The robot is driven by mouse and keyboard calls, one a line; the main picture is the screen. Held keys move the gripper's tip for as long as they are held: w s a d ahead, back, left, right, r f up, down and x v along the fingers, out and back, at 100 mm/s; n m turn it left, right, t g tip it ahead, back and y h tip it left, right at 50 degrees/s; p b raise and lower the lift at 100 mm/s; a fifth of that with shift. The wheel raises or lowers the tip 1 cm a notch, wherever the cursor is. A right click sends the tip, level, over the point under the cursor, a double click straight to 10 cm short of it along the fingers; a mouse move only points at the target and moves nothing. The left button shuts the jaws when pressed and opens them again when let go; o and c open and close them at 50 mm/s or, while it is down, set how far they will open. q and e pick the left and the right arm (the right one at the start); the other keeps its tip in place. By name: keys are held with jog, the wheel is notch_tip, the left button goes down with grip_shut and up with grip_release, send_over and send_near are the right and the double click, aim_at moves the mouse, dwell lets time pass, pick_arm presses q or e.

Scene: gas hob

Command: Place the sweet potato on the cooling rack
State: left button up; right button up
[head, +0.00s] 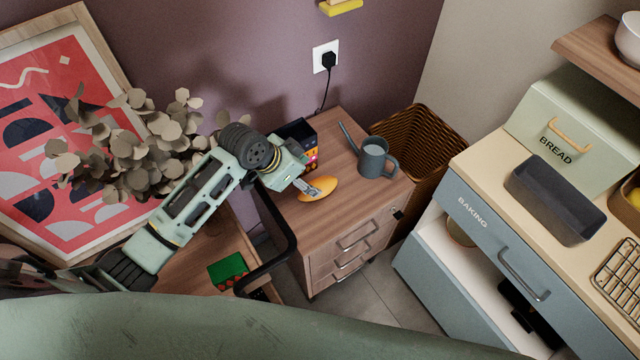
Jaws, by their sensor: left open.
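An orange, oval sweet potato (325,184) lies on top of the small wooden drawer cabinet (345,215), near the middle of the head view. My left gripper (311,191) is open at its near left side; its fingers overlap the sweet potato in the picture, and I cannot tell whether they touch it. The cooling rack (622,280), a dark wire grid, lies on the cream counter at the right edge, partly cut off. My right gripper is not in view.
A grey watering can (376,158) stands right of the sweet potato, and a dark box (298,135) stands behind it. A wicker basket (420,135) fills the gap before the counter. A dark loaf tin (555,200) and bread box (570,130) stand near the rack.

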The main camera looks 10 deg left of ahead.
aim_at(315, 185)
pick_arm(q)
jog(key=shift+s+d+f, duration=0.3)
jog(key=shift+d+f, duration=0.1)
jog(key=shift+f, duration=0.05)
jog(key=x, duration=0.5)
jog(key=shift+a+p, duration=0.3)
jog(key=shift+p, duration=0.05)
jog(key=shift+w+d+f, duration=0.2)
jog(key=shift+f, duration=0.25)
jog(key=shift+c, duration=0.3)
jog(key=c, duration=1.3)
